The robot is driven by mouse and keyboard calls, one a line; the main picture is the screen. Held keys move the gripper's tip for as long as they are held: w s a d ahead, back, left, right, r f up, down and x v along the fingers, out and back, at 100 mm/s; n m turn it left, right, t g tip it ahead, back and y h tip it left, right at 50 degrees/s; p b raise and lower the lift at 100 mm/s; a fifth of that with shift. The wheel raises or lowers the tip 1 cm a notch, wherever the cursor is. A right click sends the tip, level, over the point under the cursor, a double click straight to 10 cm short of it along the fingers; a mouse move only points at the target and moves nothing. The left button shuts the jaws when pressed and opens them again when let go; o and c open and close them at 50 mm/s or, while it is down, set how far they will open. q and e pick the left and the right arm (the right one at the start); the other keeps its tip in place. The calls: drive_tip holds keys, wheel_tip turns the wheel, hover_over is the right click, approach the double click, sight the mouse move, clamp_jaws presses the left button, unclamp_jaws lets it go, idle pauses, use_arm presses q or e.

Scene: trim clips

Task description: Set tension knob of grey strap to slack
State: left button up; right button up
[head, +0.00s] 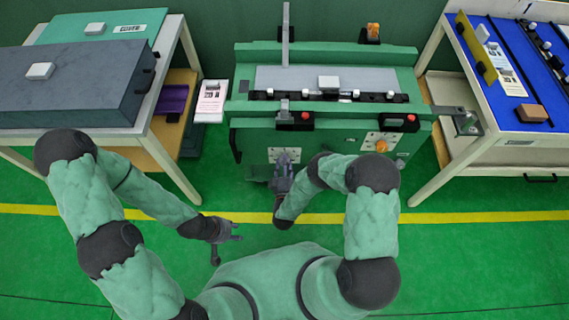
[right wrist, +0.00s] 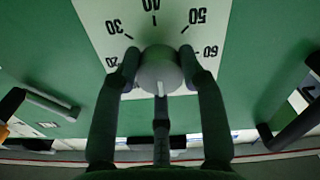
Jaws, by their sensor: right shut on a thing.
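A round grey knob (right wrist: 158,70) sits on a white dial plate (right wrist: 95,15) with upside-down numbers from 20 to 60 in the right wrist view. A pale mark on the knob points down in that view, away from the 40. My right gripper (right wrist: 158,72) is shut on the knob, one finger on each side. In the head view my right gripper (head: 284,157) is at the left dial plate on the green bench's front and hides the knob.
The green bench (head: 250,108) carries a grey strap (head: 290,75) and a second dial with an orange knob (head: 381,146). Two red-buttoned boxes (head: 305,116) are on its front. Tables stand left (head: 160,130) and right (head: 480,140). Floor between is clear.

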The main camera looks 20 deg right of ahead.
drive_tip(key=shift+w+r+n, duration=0.15)
drive_tip(key=shift+n, duration=0.15)
drive_tip(key=o, duration=1.1)
drive_tip(key=shift+a, duration=0.1)
drive_tip(key=shift+o, duration=0.2)
drive_tip(key=v, duration=1.2)
